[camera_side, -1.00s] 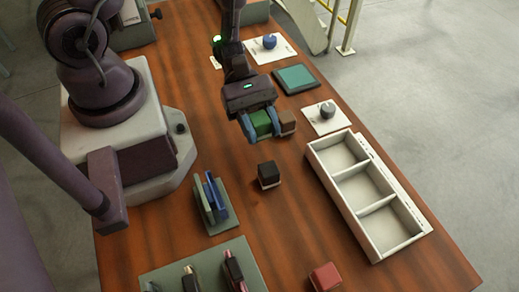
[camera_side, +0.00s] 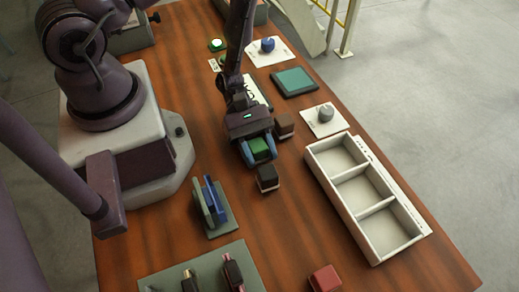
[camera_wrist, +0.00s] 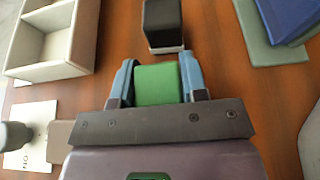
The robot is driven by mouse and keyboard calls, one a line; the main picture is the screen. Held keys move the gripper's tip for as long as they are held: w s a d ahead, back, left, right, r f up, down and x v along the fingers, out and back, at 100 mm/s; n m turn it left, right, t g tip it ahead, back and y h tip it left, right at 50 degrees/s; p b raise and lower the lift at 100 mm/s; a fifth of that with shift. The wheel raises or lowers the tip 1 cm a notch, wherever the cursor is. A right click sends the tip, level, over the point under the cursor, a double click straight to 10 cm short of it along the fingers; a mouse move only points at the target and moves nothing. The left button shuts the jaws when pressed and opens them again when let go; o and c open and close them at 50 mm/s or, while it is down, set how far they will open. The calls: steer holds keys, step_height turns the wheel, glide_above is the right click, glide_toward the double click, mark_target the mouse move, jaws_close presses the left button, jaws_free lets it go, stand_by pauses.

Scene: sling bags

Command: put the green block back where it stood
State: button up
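The green block (camera_side: 259,144) is between the two blue fingers of my gripper (camera_side: 258,154), low over the middle of the table. In the wrist view, the green block (camera_wrist: 157,86) fills the space between the fingers, and my gripper (camera_wrist: 157,76) looks shut on it. I cannot tell whether the block's underside touches the table. A black block with a pale base (camera_side: 268,176) stands just in front of my gripper; it also shows in the wrist view (camera_wrist: 162,22). A brown block (camera_side: 284,123) stands close behind and to the right of my gripper.
A white three-compartment tray (camera_side: 346,205) lies to the right. A holder (camera_side: 217,216) with blue and green upright pieces stands front left. A red block (camera_side: 324,277) lies near the front. A grey knob (camera_side: 326,113) and a green pad (camera_side: 295,81) are behind.

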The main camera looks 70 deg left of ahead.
steer(key=o, duration=0.3)
steer(key=shift+o, duration=0.2)
steer(key=shift+r, duration=0.15)
steer(key=v, duration=1.2)
steer(key=s+r+m+t+y, duration=0.2)
steer(key=r+m+y, duration=0.4)
steer(key=r, duration=0.8)
steer(key=s+r+m+t+y, duration=0.2)
steer(key=r+m+y, duration=0.5)
steer(key=r+m, duration=0.5)
step_height(320, 180, up, 4)
steer(key=shift+f+t, duration=0.2)
steer(key=shift+t, duration=0.6)
